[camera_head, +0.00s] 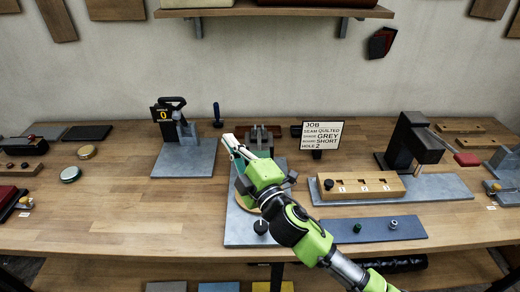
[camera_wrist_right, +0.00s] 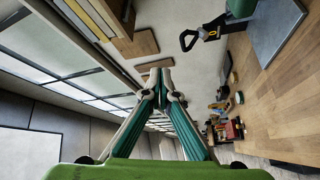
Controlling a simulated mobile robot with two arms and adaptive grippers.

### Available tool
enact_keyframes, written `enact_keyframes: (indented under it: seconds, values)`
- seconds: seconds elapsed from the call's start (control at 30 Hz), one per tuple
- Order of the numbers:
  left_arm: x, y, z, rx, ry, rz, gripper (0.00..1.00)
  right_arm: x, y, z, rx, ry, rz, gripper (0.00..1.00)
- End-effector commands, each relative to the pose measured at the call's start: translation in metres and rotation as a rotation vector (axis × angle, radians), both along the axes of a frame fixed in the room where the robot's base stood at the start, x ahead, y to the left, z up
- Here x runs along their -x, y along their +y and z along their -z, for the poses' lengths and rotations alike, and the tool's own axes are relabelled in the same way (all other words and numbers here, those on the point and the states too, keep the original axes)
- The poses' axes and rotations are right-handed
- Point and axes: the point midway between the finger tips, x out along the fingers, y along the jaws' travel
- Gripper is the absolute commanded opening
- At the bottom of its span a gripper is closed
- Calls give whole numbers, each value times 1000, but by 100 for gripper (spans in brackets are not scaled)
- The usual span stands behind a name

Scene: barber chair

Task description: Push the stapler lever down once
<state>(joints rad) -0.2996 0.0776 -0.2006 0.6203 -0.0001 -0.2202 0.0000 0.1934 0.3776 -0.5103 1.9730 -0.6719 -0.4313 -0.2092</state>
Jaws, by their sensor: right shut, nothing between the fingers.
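The likely stapler is a grey device (camera_head: 184,130) with a black loop handle (camera_head: 172,103) as its lever, which looks raised. It stands on a grey plate (camera_head: 184,161) left of centre, with a black counter (camera_head: 163,114) reading 0. In the right wrist view the loop handle (camera_wrist_right: 188,40) shows at the upper right, apart from the fingers. My right gripper (camera_head: 231,143) is shut and empty, to the right of this device, over the middle plate. The shut fingertips (camera_wrist_right: 158,76) also show in the right wrist view. My left gripper is not in view.
A middle plate (camera_head: 240,229) with a fixture is partly hidden by my right arm. A press (camera_head: 408,140) with a red-handled lever and a numbered wooden block (camera_head: 360,187) stand to the right. A job card (camera_head: 322,136) stands behind. The bench between left plate and discs is clear.

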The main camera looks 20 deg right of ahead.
Motion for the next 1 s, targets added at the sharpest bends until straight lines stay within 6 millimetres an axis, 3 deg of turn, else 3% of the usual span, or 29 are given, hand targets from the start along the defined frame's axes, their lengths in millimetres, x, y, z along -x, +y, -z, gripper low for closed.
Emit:
enact_keyframes:
  seconds: [0.03,0.1,0.23,0.37,0.5,0.57,0.67,0.8,1.0]
  values:
    - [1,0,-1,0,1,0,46,-4,13,-23,70,-81,-42,0]
    - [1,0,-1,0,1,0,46,-5,34,-50,183,-199,-108,0]
    - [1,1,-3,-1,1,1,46,2,80,-93,449,-439,-251,0]
    - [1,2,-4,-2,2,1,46,13,119,-107,760,-657,-398,0]
    - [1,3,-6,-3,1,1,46,16,135,-95,1121,-832,-549,0]
    - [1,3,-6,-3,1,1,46,13,132,-84,1285,-883,-610,0]
    - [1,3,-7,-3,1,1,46,0,110,-64,1561,-928,-713,0]
    - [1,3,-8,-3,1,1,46,-27,51,-42,1925,-896,-847,0]
    - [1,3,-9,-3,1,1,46,-53,-33,-38,2250,-759,-974,0]
